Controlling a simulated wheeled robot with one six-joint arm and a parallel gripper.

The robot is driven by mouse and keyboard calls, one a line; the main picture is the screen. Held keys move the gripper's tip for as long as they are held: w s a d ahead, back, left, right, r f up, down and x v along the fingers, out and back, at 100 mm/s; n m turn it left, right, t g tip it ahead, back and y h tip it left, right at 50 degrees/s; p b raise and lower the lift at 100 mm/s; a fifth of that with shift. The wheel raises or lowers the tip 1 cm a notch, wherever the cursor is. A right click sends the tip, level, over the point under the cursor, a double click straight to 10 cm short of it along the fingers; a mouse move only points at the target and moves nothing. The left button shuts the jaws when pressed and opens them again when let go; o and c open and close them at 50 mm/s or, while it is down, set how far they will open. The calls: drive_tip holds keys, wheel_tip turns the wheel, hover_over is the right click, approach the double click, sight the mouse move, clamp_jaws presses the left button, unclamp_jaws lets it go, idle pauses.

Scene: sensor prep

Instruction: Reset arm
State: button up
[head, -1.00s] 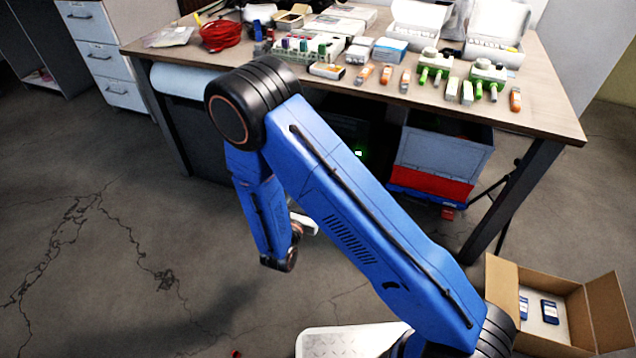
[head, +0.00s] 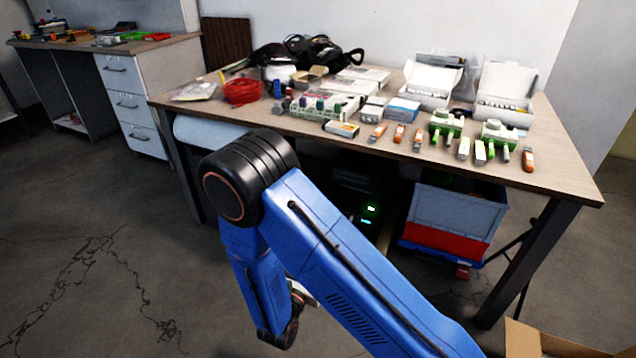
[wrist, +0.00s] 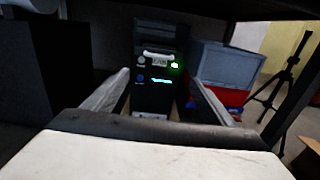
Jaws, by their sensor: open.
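My gripper (wrist: 152,92) shows in the wrist view with its two fingers spread apart, open and empty. It faces the space under the workbench, toward a dark device (wrist: 160,65) with green and cyan lights.
On the bench stand a red cable coil (head: 242,91), white boxes (head: 432,82) and several green and orange parts. Below are grey, red and blue crates (head: 455,212). A tripod (wrist: 283,88) stands right. A cardboard box (head: 540,340) lies at the lower right. Drawers (head: 130,105) stand left.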

drive_tip(key=s+d+r+m+g+h, duration=0.3)
drive_tip(key=d+r+m+g, duration=0.5)
drive_tip(key=d, duration=0.5)
drive_tip(key=s+d+r+m+g+h, duration=0.25)
drive_tip(key=d+r+m+g, duration=0.25)
drive_tip(key=d+r+m, duration=0.5)
drive_tip(key=s+d+r+m+g+y, duration=0.2)
drive_tip(key=s+d+r+m+y, duration=0.15)
drive_tip(key=s, duration=0.25)
drive_tip(key=s+d+r+m+g+y, duration=0.2)
drive_tip(key=s+d+r+m+y, duration=0.1)
drive_tip(key=s+d, duration=0.3)
drive_tip(key=s+a+r+m+t+y, duration=0.3)
drive_tip(key=s+r+m+t+y, duration=0.2)
drive_tip(key=s+r+m+y, duration=0.1)
drive_tip(key=shift+s+a+r+m, duration=0.35)
drive_tip(key=shift+s+r, duration=0.3)
drive_tip(key=shift+s, duration=0.7)
